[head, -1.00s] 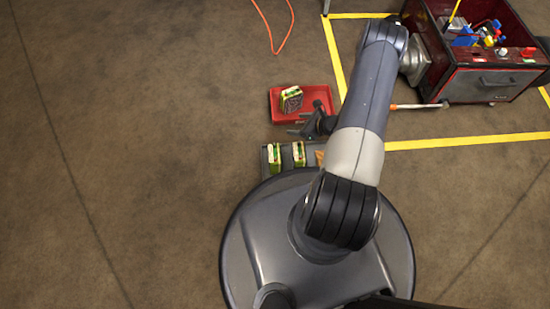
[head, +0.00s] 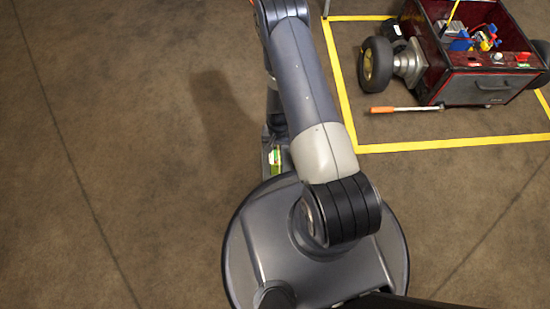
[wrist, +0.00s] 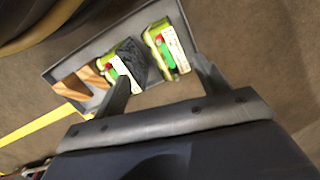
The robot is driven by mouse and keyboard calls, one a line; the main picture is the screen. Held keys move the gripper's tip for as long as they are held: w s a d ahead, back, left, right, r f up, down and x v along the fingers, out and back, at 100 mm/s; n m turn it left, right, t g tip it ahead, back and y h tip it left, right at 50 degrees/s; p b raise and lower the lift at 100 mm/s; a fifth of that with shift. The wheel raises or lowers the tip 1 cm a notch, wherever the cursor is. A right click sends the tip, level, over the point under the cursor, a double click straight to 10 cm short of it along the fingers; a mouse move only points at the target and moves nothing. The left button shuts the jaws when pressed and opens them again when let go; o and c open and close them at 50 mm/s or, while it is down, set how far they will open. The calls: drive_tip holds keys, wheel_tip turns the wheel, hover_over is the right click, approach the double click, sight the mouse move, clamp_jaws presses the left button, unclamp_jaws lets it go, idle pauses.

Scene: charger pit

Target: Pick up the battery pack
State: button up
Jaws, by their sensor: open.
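Two green-and-cream battery packs lie in a shallow grey tray (wrist: 88,55) in the wrist view. The right pack (wrist: 168,50) lies just beyond the space between my fingertips. The left pack (wrist: 122,66) is partly covered by my left finger, with a dark patch beside it. My gripper (wrist: 164,70) is open and empty, its fingers pointing toward the tray; I cannot tell whether either touches. In the head view one pack (head: 275,160) shows beside my arm, and my arm hides the jaws and most of the tray.
A wooden piece (wrist: 78,84) lies at the tray's left end. A dark red cart (head: 485,75) with wheels stands inside yellow floor tape (head: 450,145) at right. An orange-handled tool (head: 385,109) lies by it. The floor at left is clear.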

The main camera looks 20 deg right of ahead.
sight(275, 155)
drive_tip(key=shift+w+a+r+n+t, duration=0.4)
drive_tip(key=shift+w+a+n, duration=0.2)
drive_tip(key=shift+n, duration=0.3)
drive_tip(key=shift+f, duration=0.4)
wheel_tip(275, 155, down, 5)
drive_tip(key=shift+b, duration=1.05)
drive_tip(key=f+b, duration=0.1)
drive_tip(key=f, duration=0.2)
drive_tip(key=f+b, duration=0.1)
drive_tip(key=f, duration=0.1)
drive_tip(key=shift+s+d+f+b, duration=0.1)
drive_tip(key=shift+s+d+b, duration=0.15)
drive_tip(key=shift+b, duration=0.1)
drive_tip(key=shift+c, duration=0.5)
clamp_jaws()
drive_tip(key=shift+w, duration=0.1)
